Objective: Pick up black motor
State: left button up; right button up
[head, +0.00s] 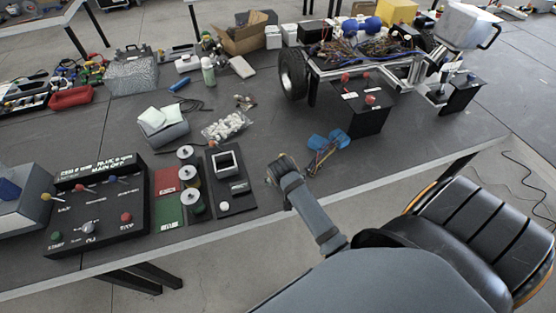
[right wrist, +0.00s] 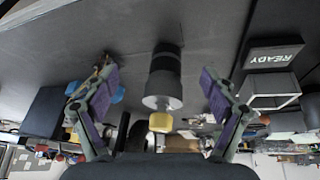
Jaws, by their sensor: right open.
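The black motor (right wrist: 163,75) shows in the middle of the right wrist view, a black cylinder with a grey section and a yellow tip. My right gripper (right wrist: 159,78) is open, with one purple-padded finger on each side of the motor and a gap visible on both sides. In the head view the end of my right arm (head: 281,168) is over the front part of the table, right of the switch panels. I cannot make out the motor clearly there; the arm end may hide it. My left gripper is in neither view.
A small black panel with a screen (head: 230,185) stands left of the arm end; its READY sign (right wrist: 274,55) shows upside down in the right wrist view. Blue pieces (head: 328,140) and a wheeled chassis (head: 345,68) lie behind. The table's front edge (head: 385,187) is close.

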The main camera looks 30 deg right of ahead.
jog(key=w+d+r+m+h, duration=0.1)
jog(key=w+r+m, duration=0.35)
jog(key=r, duration=0.25)
jog(key=shift+n, duration=0.45)
jog(key=p+x, duration=0.1)
jog(key=x, duration=0.4)
jog(key=shift+w+d+r, duration=0.1)
jog(key=shift+w+r, duration=0.05)
jog(key=shift+w, duration=0.05)
jog(key=shift+w+d+f, duration=0.1)
jog(key=shift+w+f, duration=0.05)
jog(key=shift+f, duration=0.2)
jog(key=shift+d+f+p, duration=0.1)
jog(key=shift+p, duration=0.3)
jog(key=p+x, duration=0.1)
jog(key=x, duration=0.4)
jog(key=shift+w+d, duration=0.1)
jog(key=shift+w, duration=0.05)
jog(key=shift+r, duration=0.25)
jog(key=c, duration=1.8)
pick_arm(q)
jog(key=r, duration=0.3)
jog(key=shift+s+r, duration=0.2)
